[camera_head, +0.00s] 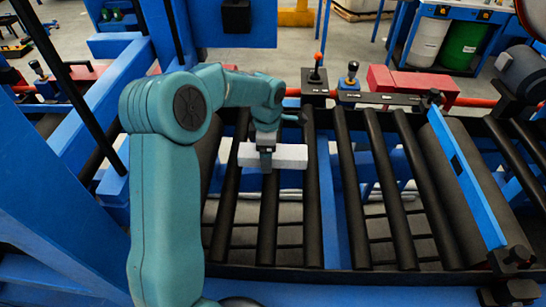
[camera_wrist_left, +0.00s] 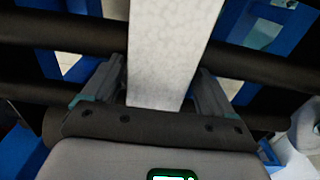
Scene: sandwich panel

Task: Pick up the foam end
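The foam end (camera_head: 291,157) is a pale grey-white oblong block lying crosswise over the black rollers in the head view. My left gripper (camera_head: 266,161) points down over its middle and hides part of it. In the left wrist view the foam end (camera_wrist_left: 172,50) runs up between the two fingers of my left gripper (camera_wrist_left: 161,75). One finger is on each side, very close to the block; I cannot tell whether they press on it. My right gripper is not in view.
Black rollers (camera_head: 352,190) lie side by side under the block. A blue bar (camera_head: 468,180) crosses at the right. A red rail with upright levers (camera_head: 315,75) runs behind. A blue frame (camera_head: 50,200) stands at the left.

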